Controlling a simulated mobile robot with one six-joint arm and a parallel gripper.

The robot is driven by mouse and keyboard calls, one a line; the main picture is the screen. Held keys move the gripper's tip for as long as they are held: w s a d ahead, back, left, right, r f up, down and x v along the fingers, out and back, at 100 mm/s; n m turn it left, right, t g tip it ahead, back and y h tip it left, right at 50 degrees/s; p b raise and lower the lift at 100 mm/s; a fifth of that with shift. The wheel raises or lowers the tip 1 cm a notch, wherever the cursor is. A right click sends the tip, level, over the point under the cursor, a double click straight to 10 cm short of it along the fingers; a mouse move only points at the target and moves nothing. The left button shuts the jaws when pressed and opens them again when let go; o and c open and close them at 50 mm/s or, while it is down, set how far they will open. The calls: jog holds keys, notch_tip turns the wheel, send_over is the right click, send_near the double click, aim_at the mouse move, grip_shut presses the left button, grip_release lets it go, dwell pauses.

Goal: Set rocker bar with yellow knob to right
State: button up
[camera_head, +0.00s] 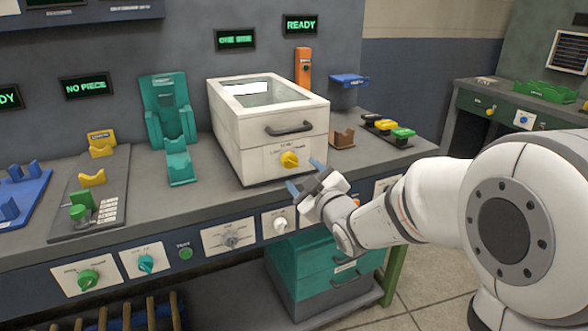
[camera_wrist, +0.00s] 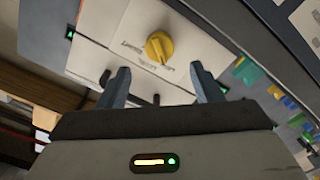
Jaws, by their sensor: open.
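A yellow knob (camera_head: 289,160) sits on a light label plate on the front of a white box (camera_head: 229,125) with a glass lid. In the wrist view the same yellow knob (camera_wrist: 159,47) shows as a round knob with a raised bar, with small lettering around it that I cannot read fully. My gripper (camera_head: 304,176) is just in front of and slightly right of the knob, apart from it. In the wrist view its two blue-grey fingers (camera_wrist: 159,82) are spread, with nothing between them, and the knob is beyond the tips.
A dark handle (camera_head: 289,128) is on the box front above the knob. A brown block (camera_head: 342,138) and black, yellow and green buttons (camera_head: 402,132) stand to the right. Other knobs line the bench's front panel, including a green one (camera_head: 88,279). A teal holder (camera_head: 168,110) stands left of the box.

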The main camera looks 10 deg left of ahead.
aim_at(292, 163)
jog(key=x, duration=0.6)
jog(key=shift+w+a, duration=0.15)
jog(key=c, duration=1)
